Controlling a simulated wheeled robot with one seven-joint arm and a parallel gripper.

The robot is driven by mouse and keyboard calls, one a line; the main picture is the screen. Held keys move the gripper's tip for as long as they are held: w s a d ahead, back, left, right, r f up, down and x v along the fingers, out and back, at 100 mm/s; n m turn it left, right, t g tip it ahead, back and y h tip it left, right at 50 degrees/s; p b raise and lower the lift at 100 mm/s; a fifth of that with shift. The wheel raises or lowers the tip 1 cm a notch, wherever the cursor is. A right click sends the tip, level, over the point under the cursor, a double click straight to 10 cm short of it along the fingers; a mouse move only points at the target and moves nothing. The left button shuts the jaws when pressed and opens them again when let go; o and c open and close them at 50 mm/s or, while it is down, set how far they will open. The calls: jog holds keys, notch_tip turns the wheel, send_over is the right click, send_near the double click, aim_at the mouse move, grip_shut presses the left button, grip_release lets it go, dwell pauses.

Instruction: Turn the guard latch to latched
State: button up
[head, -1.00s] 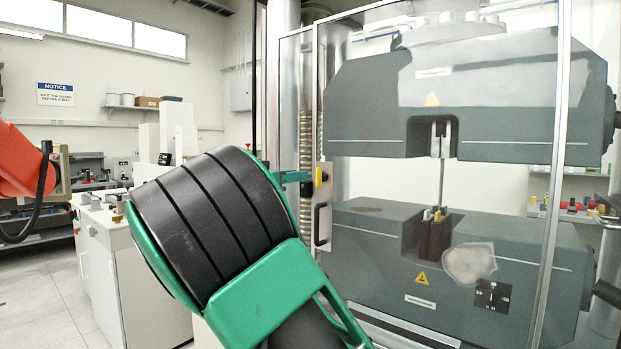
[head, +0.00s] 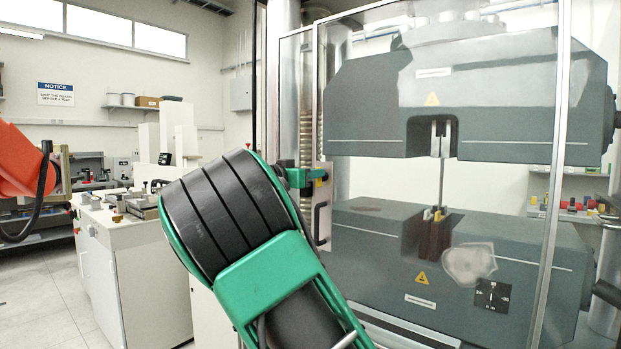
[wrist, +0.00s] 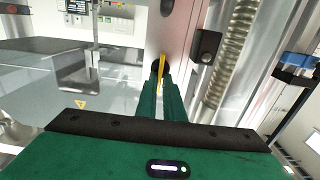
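The guard latch is a thin yellow tab (wrist: 161,66) on the light metal plate of the guard door frame. In the wrist view it stands roughly upright, leaning slightly. My green gripper (wrist: 161,82) reaches up to it, with its two fingers close together on either side of the tab. They look shut on it, and its lower part is hidden between them. In the head view my gripper (head: 318,174) is at the plate beside the clear guard door, and only a little yellow (head: 320,183) shows below the fingers. My arm hides part of that area.
A dark door handle (head: 319,223) is just below the latch. A black block (wrist: 206,46) sits on the frame right of the latch in the wrist view. Behind the clear guard stands the grey testing machine (head: 465,100). A white cabinet (head: 140,270) stands at left.

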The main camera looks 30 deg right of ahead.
jog(key=shift+w+a+n, duration=0.1)
jog(key=shift+n, duration=0.2)
grip_shut()
jog(key=shift+w+a+f+n, duration=0.15)
jog(key=shift+w+f+n, duration=0.1)
jog(key=shift+n, duration=2.65)
jog(key=shift+w+a+f+n, duration=0.1)
jog(key=shift+w+f+n, duration=0.15)
jog(key=shift+n, duration=2.65)
jog(key=shift+w+a+f+n, duration=0.15)
jog(key=shift+w+f+n, duration=0.1)
jog(key=shift+n, duration=2.65)
jog(key=shift+f, duration=0.1)
jog(key=o, duration=0.5)
grip_release()
jog(key=shift+w, duration=0.1)
jog(key=shift+d, duration=0.1)
jog(key=shift+s, duration=0.2)
jog(key=v, duration=1)
jog(key=shift+a, duration=0.35)
